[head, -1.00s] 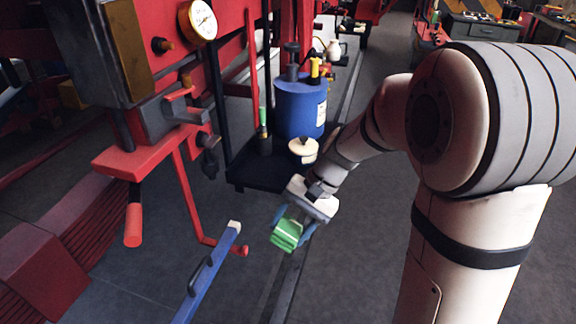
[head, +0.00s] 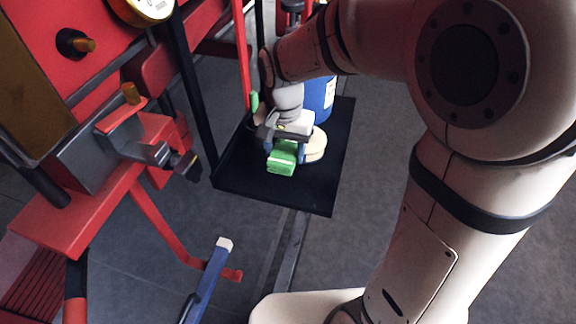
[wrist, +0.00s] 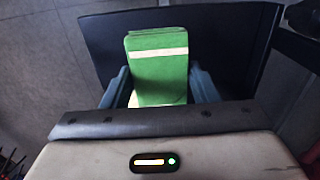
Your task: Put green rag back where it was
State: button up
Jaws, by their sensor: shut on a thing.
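The green rag (head: 281,160) is a folded block with a pale stripe. It also shows upright between the two blue fingers in the wrist view (wrist: 158,70). My gripper (head: 281,152) is shut on it. In the head view the rag appears over the black tray (head: 320,192). I cannot tell whether it touches the tray. The tray's bare floor also shows around the rag in the wrist view (wrist: 225,55).
A blue drum (head: 321,97) stands at the back of the tray, partly hidden by my arm. A cream round object (head: 316,146) is close beside my gripper. The tray's front is clear. A red machine with a vise (head: 120,140) is on the left. A blue bar (head: 208,280) rises in front.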

aim_at(285, 185)
notch_tip(285, 185, down, 9)
jog(key=shift+f, duration=0.15)
jog(key=shift+s+d, duration=0.1)
jog(key=o, duration=0.9)
notch_tip(285, 185, up, 12)
jog(key=shift+r, duration=0.1)
jog(key=s+d+n+t, duration=0.1)
jog(key=s+d, duration=0.3)
jog(key=s+d+r+n+t, duration=0.1)
jog(key=s+d, duration=0.3)
jog(key=s+d+r+n, duration=0.1)
jog(key=s+d+n, duration=0.1)
jog(key=s+d, duration=0.2)
jog(key=shift+d+r+t, duration=0.15)
jog(key=shift+d+t, duration=0.25)
jog(key=shift+d, duration=0.05)
